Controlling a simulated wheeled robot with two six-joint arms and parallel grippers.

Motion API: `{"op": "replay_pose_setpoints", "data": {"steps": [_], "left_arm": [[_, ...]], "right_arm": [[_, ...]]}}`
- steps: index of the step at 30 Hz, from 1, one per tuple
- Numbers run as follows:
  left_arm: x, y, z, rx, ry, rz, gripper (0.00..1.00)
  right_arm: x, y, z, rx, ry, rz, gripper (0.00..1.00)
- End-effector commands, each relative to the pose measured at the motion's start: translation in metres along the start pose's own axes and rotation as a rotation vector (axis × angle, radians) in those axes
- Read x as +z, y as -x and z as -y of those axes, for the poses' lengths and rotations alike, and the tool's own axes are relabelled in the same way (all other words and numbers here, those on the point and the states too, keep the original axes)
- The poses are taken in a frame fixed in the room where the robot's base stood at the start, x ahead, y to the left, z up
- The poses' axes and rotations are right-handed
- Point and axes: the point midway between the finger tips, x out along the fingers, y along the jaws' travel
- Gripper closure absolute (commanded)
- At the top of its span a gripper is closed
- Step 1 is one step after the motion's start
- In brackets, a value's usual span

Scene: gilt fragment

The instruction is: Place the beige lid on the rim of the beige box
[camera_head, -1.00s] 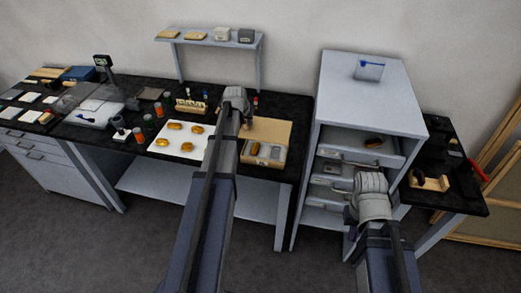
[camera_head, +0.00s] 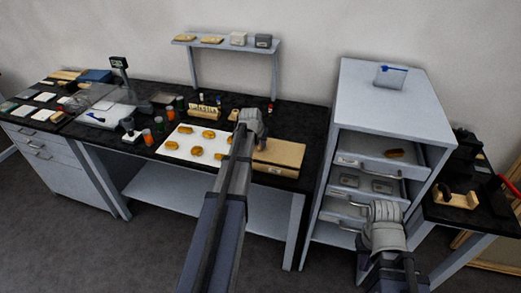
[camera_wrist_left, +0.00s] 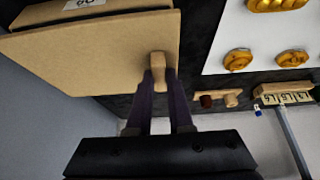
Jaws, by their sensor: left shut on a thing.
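The beige lid (camera_wrist_left: 90,50) is a flat tan panel with a small wooden knob (camera_wrist_left: 158,70). My left gripper (camera_wrist_left: 158,88) is shut on that knob. In the head view the lid (camera_head: 278,150) lies over the beige box (camera_head: 276,170), and the box's inside is hidden. The box's labelled front also shows in the wrist view (camera_wrist_left: 55,12). I cannot tell whether the lid touches the rim all round.
A white sheet (camera_head: 188,153) with several gilt pieces lies left of the box. A wooden block with labels (camera_head: 204,111) stands behind it. The drawer cabinet (camera_head: 385,110), with open drawers, stands to the right. A shelf (camera_head: 225,43) is at the back.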

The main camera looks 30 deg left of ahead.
Motion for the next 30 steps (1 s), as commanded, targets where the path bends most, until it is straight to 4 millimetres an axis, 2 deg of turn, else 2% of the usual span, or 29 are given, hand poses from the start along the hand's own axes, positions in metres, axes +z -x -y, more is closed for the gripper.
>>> {"op": "replay_pose_setpoints", "data": {"steps": [1,2,12,13,21,30], "left_arm": [[0.0059,-0.0104,0.0,0.0,0.0,0.0,1.0],[0.0067,-0.0117,0.0,0.0,0.0,0.0,1.0],[0.0064,-0.0111,0.0,0.0,0.0,0.0,1.0],[0.0065,-0.0113,0.0,0.0,0.0,0.0,0.8],[0.0061,-0.0107,0.0,0.0,0.0,0.0,0.51],[0.0055,-0.0095,0.0001,0.0,0.0,0.0,0.51]], "right_arm": [[-0.0007,-0.0119,0.0011,0.0,0.0,0.0,1.0],[-0.0008,-0.0135,0.0013,0.0,0.0,0.0,1.0],[-0.0007,-0.0127,0.0012,0.0,0.0,0.0,1.0],[-0.0008,-0.0129,0.0012,0.0,0.0,0.0,1.0],[-0.0007,-0.0122,0.0012,0.0,0.0,0.0,1.0],[-0.0006,-0.0109,0.001,0.0,0.0,0.0,1.0]]}}
